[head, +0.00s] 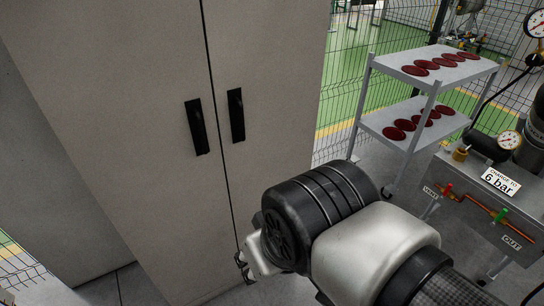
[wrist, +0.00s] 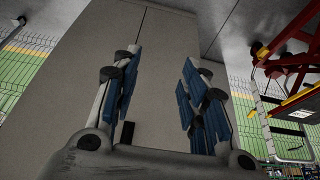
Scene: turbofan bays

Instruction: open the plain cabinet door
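The plain grey-beige cabinet has two tall doors, a left door (head: 110,90) and a right door (head: 270,70), with a thin dark seam between them. Both look shut. A black vertical handle sits on each side of the seam: the left handle (head: 196,127) and the right handle (head: 236,115). My gripper (head: 243,266) is below the handles, near the seam, mostly hidden by my wrist. In the wrist view my gripper (wrist: 160,75) is open, its blue-padded fingers apart with nothing between them. One black handle (wrist: 127,132) shows beyond the left finger; which one, I cannot tell.
A grey shelf cart (head: 436,66) with dark red discs stands right of the cabinet, before a wire fence. A metal bench with gauges and a "6 bar" sign (head: 500,181) is at the right. A red and yellow frame (wrist: 285,60) shows in the wrist view.

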